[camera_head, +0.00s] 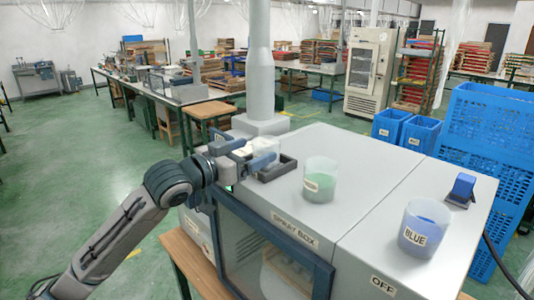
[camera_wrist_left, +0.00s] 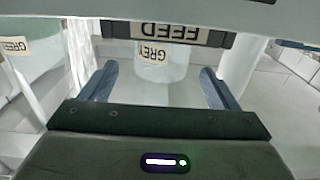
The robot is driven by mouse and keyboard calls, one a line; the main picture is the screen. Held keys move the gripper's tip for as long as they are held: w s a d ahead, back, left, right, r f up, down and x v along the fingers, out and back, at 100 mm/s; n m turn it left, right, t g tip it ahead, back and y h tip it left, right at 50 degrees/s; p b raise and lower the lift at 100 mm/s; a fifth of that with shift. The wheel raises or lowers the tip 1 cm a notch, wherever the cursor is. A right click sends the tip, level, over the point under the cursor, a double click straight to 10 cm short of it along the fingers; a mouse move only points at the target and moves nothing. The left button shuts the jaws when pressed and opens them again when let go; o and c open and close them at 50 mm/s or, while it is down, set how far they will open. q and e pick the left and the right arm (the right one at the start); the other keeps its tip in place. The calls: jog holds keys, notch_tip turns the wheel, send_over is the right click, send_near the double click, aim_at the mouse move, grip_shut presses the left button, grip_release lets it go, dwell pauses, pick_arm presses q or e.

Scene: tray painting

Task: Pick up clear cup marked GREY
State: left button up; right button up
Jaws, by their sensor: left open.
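The clear cup marked GREY (camera_wrist_left: 153,70) shows in the left wrist view, its label upside down there. It stands ahead of my open left gripper (camera_wrist_left: 158,75), roughly centred between the two fingers, with a gap on each side. In the head view my left gripper (camera_head: 248,154) is at the far left part of the spray box top, partly hiding the pale cup. Whether the fingertips reach past the cup's sides I cannot tell. A dark holder marked FEED (camera_wrist_left: 165,32) lies behind the cup in the wrist view. My right gripper is not in view.
A cup of green (camera_head: 320,182) stands right of my gripper on the spray box (camera_head: 360,155). The BLUE cup (camera_head: 425,230) and a small blue device (camera_head: 462,188) are farther right. Blue crates (camera_head: 490,130) stand beyond the box. The top between the cups is clear.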

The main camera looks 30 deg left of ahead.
aim_at(275, 141)
pick_arm(q)
jog(key=shift+p+x, duration=0.4)
jog(key=shift+x, duration=0.5)
jog(key=shift+w+d+r+p, duration=0.15)
jog(key=shift+w+r+p, duration=0.1)
jog(key=shift+w+p, duration=0.35)
jog(key=p+x, duration=0.2)
jog(key=shift+w+d, duration=0.1)
jog(key=shift+w, duration=0.25)
jog(key=shift+w+d+f, duration=0.15)
jog(key=shift+w+d, duration=0.1)
jog(key=shift+w, duration=0.35)
jog(key=shift+a, duration=0.1)
jog(key=c, duration=1.2)
